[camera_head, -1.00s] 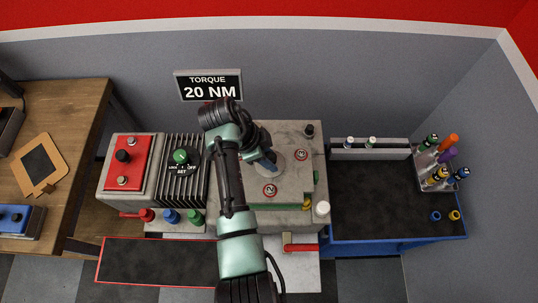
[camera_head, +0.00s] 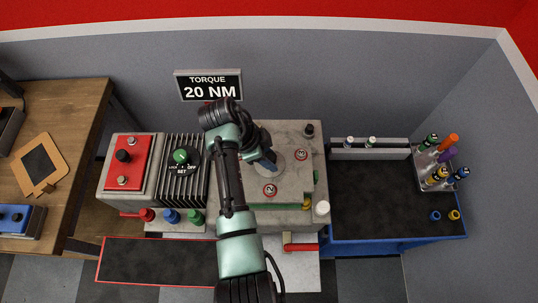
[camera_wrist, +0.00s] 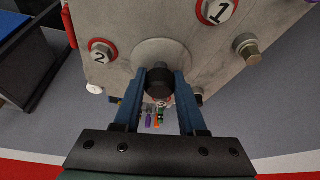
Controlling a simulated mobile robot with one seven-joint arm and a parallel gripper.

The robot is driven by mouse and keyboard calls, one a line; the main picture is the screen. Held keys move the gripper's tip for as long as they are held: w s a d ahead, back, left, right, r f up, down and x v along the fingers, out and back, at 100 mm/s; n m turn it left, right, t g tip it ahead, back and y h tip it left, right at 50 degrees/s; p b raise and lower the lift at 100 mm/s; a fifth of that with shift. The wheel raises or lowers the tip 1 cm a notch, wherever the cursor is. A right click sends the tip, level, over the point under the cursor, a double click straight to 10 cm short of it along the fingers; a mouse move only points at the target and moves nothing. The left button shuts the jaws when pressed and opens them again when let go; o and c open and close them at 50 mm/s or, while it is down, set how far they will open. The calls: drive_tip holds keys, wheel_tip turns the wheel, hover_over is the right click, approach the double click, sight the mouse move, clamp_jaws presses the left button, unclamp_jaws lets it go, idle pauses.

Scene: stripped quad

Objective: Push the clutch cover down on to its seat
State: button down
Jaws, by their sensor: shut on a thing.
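The clutch cover appears to be the pale grey plate (camera_head: 284,138) with red-ringed number marks; it also fills the top of the wrist view (camera_wrist: 185,20). A round disc (camera_wrist: 180,52) with a dark knob (camera_wrist: 160,80) sits in its middle. My gripper (camera_head: 266,160) is over this disc. In the wrist view my gripper (camera_wrist: 160,88) has its blue fingers shut on the dark knob, one on each side. Marks 2 and 3 show in the head view; my arm hides part of the plate's left side. I cannot tell whether there is a gap beneath the plate.
A ribbed housing with a green knob (camera_head: 180,157) and a red panel (camera_head: 131,163) stand to the left. A white knob (camera_head: 322,208) and black knob (camera_head: 310,130) stand by the plate's right edge. A blue-edged dark bench (camera_head: 385,200) lies right, with bottles (camera_head: 440,165) at its far end.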

drive_tip(key=shift+f+b, duration=1.5)
drive_tip(key=shift+f, duration=0.3)
drive_tip(key=shift+c, duration=2.3)
unclamp_jaws()
drive_tip(key=shift+r, duration=0.1)
drive_tip(key=shift+o, duration=0.3)
drive_tip(key=shift+s, duration=0.1)
drive_tip(key=w+v, duration=0.1)
drive_tip(key=v, duration=1.2)
drive_tip(key=shift+s, duration=0.5)
